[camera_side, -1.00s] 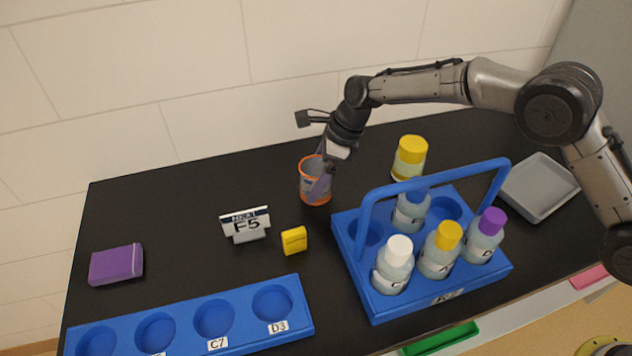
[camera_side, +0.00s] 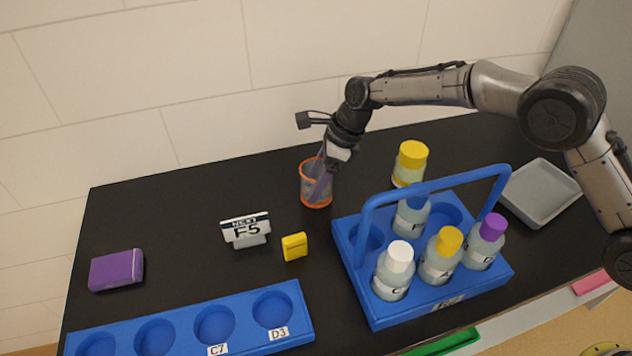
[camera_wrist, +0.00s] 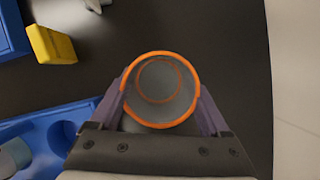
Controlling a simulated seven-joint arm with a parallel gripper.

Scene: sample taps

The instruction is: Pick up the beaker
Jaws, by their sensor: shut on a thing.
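The beaker (camera_side: 316,189) is clear with an orange rim and an orange base ring. It stands upright on the black table behind the blue carrier. My gripper (camera_side: 321,184) reaches down to it from above right. In the wrist view the beaker (camera_wrist: 160,90) is between the two purple fingers of my gripper (camera_wrist: 160,105), one on each side of its wall. The fingers are shut on it. The beaker looks empty. In the side view its base appears at table level; I cannot tell any small gap beneath it.
A blue carrier (camera_side: 375,308) with a raised handle holds several capped bottles, close at the front right. A yellow-capped bottle (camera_side: 410,164) stands to the right.

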